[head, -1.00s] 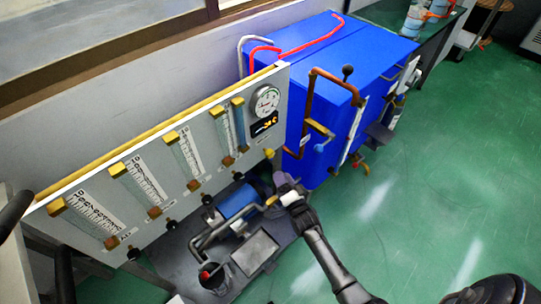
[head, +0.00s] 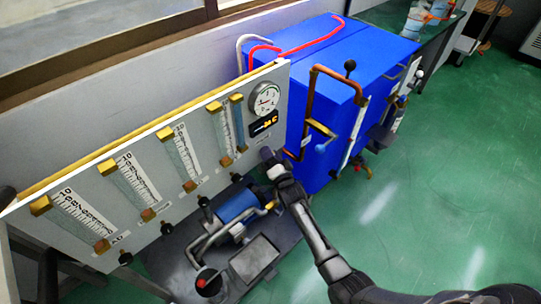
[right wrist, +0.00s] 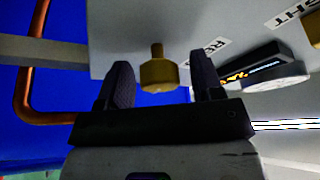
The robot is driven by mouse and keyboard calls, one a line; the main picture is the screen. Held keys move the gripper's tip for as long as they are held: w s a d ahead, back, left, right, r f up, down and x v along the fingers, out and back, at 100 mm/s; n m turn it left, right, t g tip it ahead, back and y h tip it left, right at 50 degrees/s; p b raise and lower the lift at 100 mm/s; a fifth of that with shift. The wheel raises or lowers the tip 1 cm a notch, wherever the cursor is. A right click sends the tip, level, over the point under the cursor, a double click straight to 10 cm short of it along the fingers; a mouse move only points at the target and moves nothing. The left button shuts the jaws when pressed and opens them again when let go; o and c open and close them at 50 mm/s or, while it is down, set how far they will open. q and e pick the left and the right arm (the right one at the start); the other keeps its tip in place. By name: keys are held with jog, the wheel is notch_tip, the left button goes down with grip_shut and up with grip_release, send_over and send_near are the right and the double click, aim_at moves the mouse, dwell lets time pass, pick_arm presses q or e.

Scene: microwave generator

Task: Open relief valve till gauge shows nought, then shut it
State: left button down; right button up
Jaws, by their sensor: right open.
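A brass relief valve knob (right wrist: 158,73) sticks out of the grey panel in the right wrist view. A label beside it is partly hidden and begins with "RE". My right gripper (right wrist: 160,85) is open, with one finger on each side of the knob and gaps between. In the head view my right gripper (head: 268,156) is at the panel's lower right corner and covers the knob. The round white gauge (head: 265,98) is above it; its needle is too small to read. It shows edge-on in the right wrist view (right wrist: 275,76). My left gripper is out of view.
A blue cabinet (head: 345,75) with copper pipes (head: 309,105) stands right of the panel (head: 125,215). Flow tubes with brass fittings (head: 190,187) line the panel. A blue pump (head: 237,205) sits below. Green floor (head: 420,200) at the right is clear.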

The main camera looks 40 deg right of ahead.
jog(key=c, duration=0.9)
jog(key=shift+c, duration=0.2)
jog(key=shift+n, duration=0.3)
jog(key=n+y, duration=0.1)
jog(key=n, duration=0.1)
jog(key=n+t+y, duration=0.1)
jog(key=n, duration=0.2)
jog(key=shift+t, duration=0.3)
jog(key=n+y, duration=0.1)
jog(key=n, duration=0.1)
jog(key=n+y, duration=0.1)
jog(key=n, duration=0.2)
jog(key=shift+t+y, duration=0.3)
jog(key=shift+t, duration=0.1)
jog(key=n+y, duration=0.1)
jog(key=n, duration=0.2)
jog(key=n+y, duration=0.2)
jog(key=n, duration=0.1)
jog(key=shift+n+y, duration=0.3)
jog(key=shift+n, duration=0.1)
jog(key=shift+a+n+g+y, duration=0.1)
jog(key=shift+n+g+y, duration=0.15)
jog(key=shift+n+y, duration=0.6)
jog(key=shift+n+g+y, duration=0.25)
jog(key=shift+n, duration=1.2)
